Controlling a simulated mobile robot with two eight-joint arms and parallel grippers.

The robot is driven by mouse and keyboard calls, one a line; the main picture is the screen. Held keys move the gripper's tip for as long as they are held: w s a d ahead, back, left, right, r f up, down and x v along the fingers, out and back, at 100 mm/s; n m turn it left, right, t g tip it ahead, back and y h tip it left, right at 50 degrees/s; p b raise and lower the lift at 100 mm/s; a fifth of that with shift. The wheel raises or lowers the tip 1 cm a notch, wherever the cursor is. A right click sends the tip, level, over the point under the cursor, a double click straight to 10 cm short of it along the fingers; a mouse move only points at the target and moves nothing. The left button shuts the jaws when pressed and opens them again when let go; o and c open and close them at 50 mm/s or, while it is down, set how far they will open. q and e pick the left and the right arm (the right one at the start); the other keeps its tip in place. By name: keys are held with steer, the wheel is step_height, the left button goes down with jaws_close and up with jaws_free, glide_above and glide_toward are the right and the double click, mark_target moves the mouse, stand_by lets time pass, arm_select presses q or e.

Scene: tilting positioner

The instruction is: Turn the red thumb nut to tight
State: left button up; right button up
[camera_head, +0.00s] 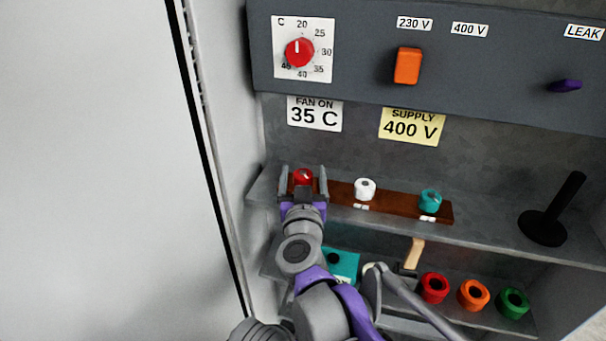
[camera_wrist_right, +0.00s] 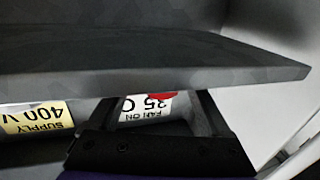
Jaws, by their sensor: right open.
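The red thumb nut (camera_head: 303,176) stands at the left end of a brown strip (camera_head: 340,193) on the upper shelf. It has a light mark on top. My right gripper (camera_head: 303,184) is open, with one finger on each side of the nut; contact cannot be told. In the right wrist view, upside down, a red piece, likely the nut (camera_wrist_right: 163,96), shows between the fingers (camera_wrist_right: 157,115). The shelf hides much of that view. My left gripper is not in view.
A white nut (camera_head: 365,188) and a teal nut (camera_head: 430,200) share the strip. A black post (camera_head: 555,215) stands at right. Red, orange and green rings (camera_head: 473,294) sit lower. A panel with a red dial (camera_head: 299,52) is above. A pale wall is left.

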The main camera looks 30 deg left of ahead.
jaws_close()
steer(key=shift+s+a+f+m+t+h+b, duration=0.1)
steer(key=shift+m+t+h+b, duration=0.5)
steer(key=shift+h, duration=0.4)
steer(key=shift+m+t+h+b, duration=0.3)
steer(key=shift+m+h+b, duration=0.1)
steer(key=shift+m+h, duration=0.8)
steer(key=shift+h, duration=0.4)
steer(key=m+h, duration=0.2)
steer(key=h, duration=0.1)
steer(key=shift+t+h, duration=0.3)
steer(key=shift+h, duration=0.1)
steer(key=shift+m+h+p, duration=0.45)
steer(key=shift+m+h, duration=1.35)
steer(key=shift+h, duration=0.7)
steer(key=shift+g, duration=0.4)
